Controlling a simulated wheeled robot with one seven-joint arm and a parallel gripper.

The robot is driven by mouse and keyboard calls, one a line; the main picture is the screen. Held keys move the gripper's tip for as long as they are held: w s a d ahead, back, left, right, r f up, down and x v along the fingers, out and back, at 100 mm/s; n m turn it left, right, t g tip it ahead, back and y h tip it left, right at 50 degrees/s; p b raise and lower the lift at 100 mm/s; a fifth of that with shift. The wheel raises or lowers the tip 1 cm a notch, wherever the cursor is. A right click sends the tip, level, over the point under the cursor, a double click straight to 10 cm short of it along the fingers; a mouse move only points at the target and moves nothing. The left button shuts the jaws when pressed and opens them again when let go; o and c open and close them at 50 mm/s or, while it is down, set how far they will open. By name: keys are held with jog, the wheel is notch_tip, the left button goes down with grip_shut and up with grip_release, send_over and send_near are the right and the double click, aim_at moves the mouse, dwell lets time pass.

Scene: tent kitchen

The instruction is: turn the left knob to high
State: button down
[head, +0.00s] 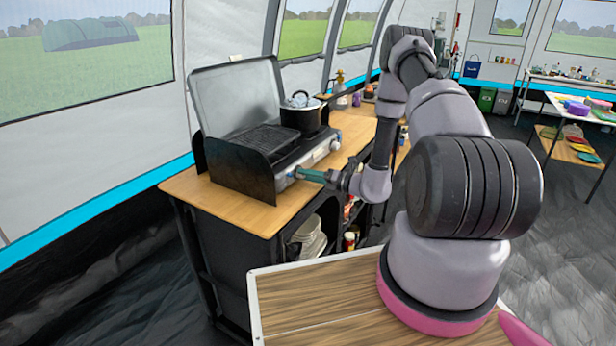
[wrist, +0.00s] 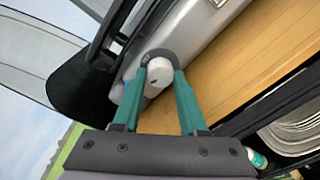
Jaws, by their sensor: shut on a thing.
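The camping stove (head: 245,160) stands on the wooden counter with its lid up. Its left knob (wrist: 158,68) is pale with a dark ring behind it, on the stove's grey front panel. My gripper (head: 299,173) reaches the near end of that panel from the right. In the wrist view, the green fingers of my gripper (wrist: 160,78) stand on either side of the knob and are shut on it. In the head view the fingers hide most of the knob. The right knob (head: 335,145) is further along the panel. The left knob's exact setting is not clear.
A dark pot (head: 301,116) sits on the stove's far burner. The counter's bare wood (head: 232,206) runs along the stove's front. Plates (head: 310,238) stand on a shelf below, also seen at right in the wrist view.

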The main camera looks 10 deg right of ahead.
jog(key=shift+f, duration=0.1)
dwell(0.3)
jog(key=c, duration=0.7)
grip_release()
jog(key=shift+c, duration=0.2)
jog(key=shift+s+d, duration=0.1)
jog(key=shift+d, duration=0.05)
jog(key=v, duration=1)
jog(key=shift+s+d, duration=0.2)
jog(key=shift+s, duration=0.05)
